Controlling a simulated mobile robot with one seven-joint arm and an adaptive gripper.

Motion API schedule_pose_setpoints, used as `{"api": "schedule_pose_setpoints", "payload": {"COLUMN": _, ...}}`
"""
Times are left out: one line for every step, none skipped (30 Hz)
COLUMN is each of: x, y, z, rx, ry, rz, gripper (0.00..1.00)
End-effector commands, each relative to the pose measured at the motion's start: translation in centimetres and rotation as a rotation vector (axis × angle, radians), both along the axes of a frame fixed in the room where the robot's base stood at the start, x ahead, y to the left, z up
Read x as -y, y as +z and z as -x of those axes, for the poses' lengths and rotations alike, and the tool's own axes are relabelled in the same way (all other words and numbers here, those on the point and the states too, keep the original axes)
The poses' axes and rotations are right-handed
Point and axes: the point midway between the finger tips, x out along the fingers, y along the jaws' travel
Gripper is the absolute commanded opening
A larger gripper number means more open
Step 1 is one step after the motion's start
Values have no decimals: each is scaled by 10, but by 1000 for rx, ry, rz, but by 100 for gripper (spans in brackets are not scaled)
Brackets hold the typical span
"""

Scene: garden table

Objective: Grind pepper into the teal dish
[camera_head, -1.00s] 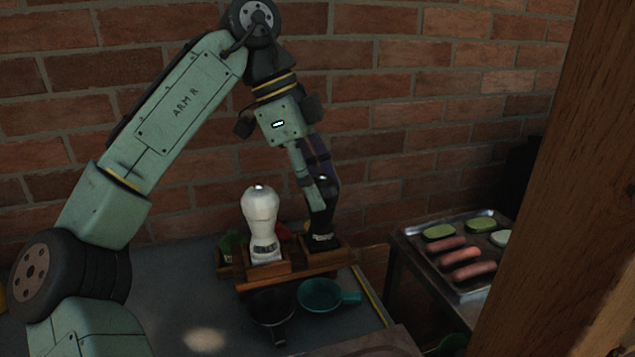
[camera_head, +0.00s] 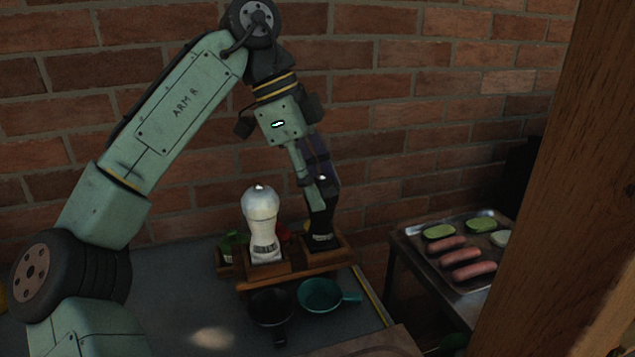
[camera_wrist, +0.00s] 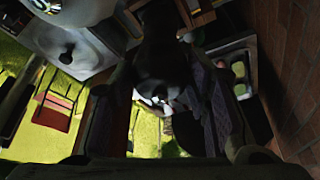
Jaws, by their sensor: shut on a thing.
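A black grinder (camera_head: 322,218) stands upright in the right part of a wooden rack (camera_head: 300,262) on the table. My gripper (camera_head: 318,182) is shut on the upper part of this black grinder, which also fills the middle of the wrist view (camera_wrist: 165,65). A white grinder (camera_head: 262,225) stands in the rack just left of it. The teal dish (camera_head: 320,295), with a short handle pointing right, sits on the table in front of the rack. What each grinder holds cannot be read from the labels.
A black dish (camera_head: 270,307) sits left of the teal one. A metal tray (camera_head: 458,280) with sausages and green slices is at the right. A brick wall stands behind.

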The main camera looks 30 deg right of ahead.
Motion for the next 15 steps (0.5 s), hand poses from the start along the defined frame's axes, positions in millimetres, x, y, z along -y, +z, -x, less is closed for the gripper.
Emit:
{"api": "schedule_pose_setpoints", "payload": {"x": 0, "y": 0, "z": 0, "rx": 0, "ry": 0, "rz": -1, "gripper": 16}}
{"api": "schedule_pose_setpoints", "payload": {"x": 0, "y": 0, "z": 0, "rx": 0, "ry": 0, "rz": -1, "gripper": 16}}
{"api": "schedule_pose_setpoints", "payload": {"x": 0, "y": 0, "z": 0, "rx": 0, "ry": 0, "rz": -1, "gripper": 46}}
{"api": "schedule_pose_setpoints", "payload": {"x": 0, "y": 0, "z": 0, "rx": -1, "ry": 0, "rz": -1, "gripper": 48}}
{"api": "schedule_pose_setpoints", "payload": {"x": 0, "y": 0, "z": 0, "rx": -1, "ry": 0, "rz": -1, "gripper": 50}}
{"api": "schedule_pose_setpoints", "payload": {"x": 0, "y": 0, "z": 0, "rx": 0, "ry": 0, "rz": 0, "gripper": 53}}
{"api": "schedule_pose_setpoints", "payload": {"x": 0, "y": 0, "z": 0, "rx": 0, "ry": 0, "rz": 0, "gripper": 55}}
{"api": "schedule_pose_setpoints", "payload": {"x": 0, "y": 0, "z": 0, "rx": 0, "ry": 0, "rz": 0, "gripper": 57}}
{"api": "schedule_pose_setpoints", "payload": {"x": 0, "y": 0, "z": 0, "rx": 0, "ry": 0, "rz": 0, "gripper": 60}}
{"api": "schedule_pose_setpoints", "payload": {"x": 0, "y": 0, "z": 0, "rx": 0, "ry": 0, "rz": 0, "gripper": 62}}
{"api": "schedule_pose_setpoints", "payload": {"x": 0, "y": 0, "z": 0, "rx": 0, "ry": 0, "rz": 0, "gripper": 64}}
{"api": "schedule_pose_setpoints", "payload": {"x": 0, "y": 0, "z": 0, "rx": 0, "ry": 0, "rz": 0, "gripper": 64}}
{"api": "schedule_pose_setpoints", "payload": {"x": 0, "y": 0, "z": 0, "rx": 0, "ry": 0, "rz": 0, "gripper": 64}}
{"api": "schedule_pose_setpoints", "payload": {"x": 0, "y": 0, "z": 0, "rx": 0, "ry": 0, "rz": 0, "gripper": 64}}
{"api": "schedule_pose_setpoints", "payload": {"x": 0, "y": 0, "z": 0, "rx": 0, "ry": 0, "rz": 0, "gripper": 64}}
